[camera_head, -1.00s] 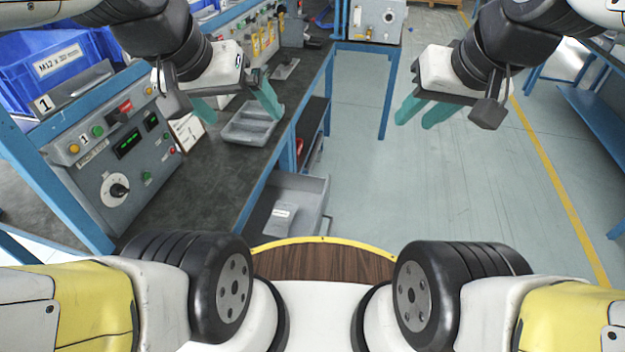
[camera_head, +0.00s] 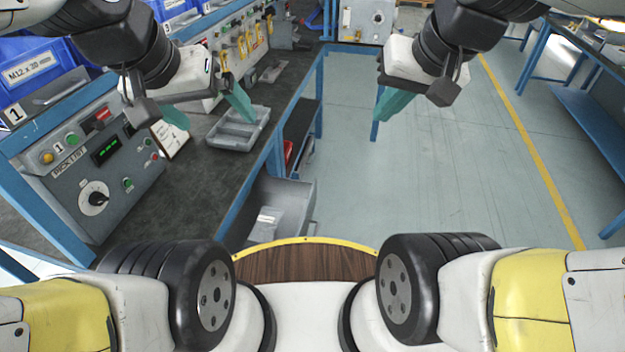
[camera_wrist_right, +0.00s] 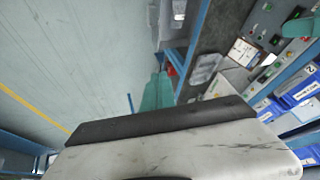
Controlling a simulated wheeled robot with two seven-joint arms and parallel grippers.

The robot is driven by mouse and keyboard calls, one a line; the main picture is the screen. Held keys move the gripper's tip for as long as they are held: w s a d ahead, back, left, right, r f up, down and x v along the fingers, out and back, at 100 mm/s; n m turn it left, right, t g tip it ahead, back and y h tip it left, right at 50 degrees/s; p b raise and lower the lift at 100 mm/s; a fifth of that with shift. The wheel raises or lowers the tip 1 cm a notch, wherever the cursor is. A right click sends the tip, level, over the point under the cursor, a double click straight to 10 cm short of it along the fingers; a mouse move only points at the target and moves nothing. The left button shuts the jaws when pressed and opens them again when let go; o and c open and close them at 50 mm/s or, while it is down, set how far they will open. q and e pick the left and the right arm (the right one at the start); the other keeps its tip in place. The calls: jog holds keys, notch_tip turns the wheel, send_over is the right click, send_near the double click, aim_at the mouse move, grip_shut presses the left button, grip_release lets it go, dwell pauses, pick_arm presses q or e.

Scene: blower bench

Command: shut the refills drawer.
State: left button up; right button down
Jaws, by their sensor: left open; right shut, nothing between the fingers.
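The refills drawer, a grey open-topped drawer (camera_head: 298,208) with a pale item (camera_head: 267,219) inside, stands pulled out from under the left bench in the head view. My left gripper (camera_head: 213,116) is open and empty above the bench top, up and left of the drawer. My right gripper (camera_head: 391,106) is shut and empty over the aisle, up and right of the drawer and apart from it. Its green fingers also show closed together in the right wrist view (camera_wrist_right: 158,92). A grey drawer wall may show at the top of that view, partly cut off.
A grey divided tray (camera_head: 238,130) lies on the bench near my left gripper. A control panel (camera_head: 100,170) and blue bins (camera_head: 45,75) line the bench's left side. A blue bench leg (camera_head: 319,95) stands beyond the drawer. The aisle floor (camera_head: 440,170) is clear.

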jog(key=w+a+f+m+g+y, duration=0.1)
jog(key=w+f+m+g+y, duration=0.3)
jog(key=w+f+m, duration=1.05)
jog(key=w+d+f+y, duration=0.1)
jog(key=w+d+f, duration=0.1)
jog(key=w+f, duration=0.65)
jog(key=m, duration=0.6)
send_near(314, 190)
jog(key=shift+t+y, duration=0.4)
jog(key=f, duration=0.1)
jog(key=a+f, duration=0.1)
jog(key=f, duration=0.1)
jog(key=a+f, duration=0.1)
jog(key=shift+w+a+f, duration=0.1)
jog(key=shift+a+f, duration=0.05)
jog(key=shift+f, duration=0.25)
jog(key=shift+w+a, duration=0.15)
jog(key=shift+a, duration=0.4)
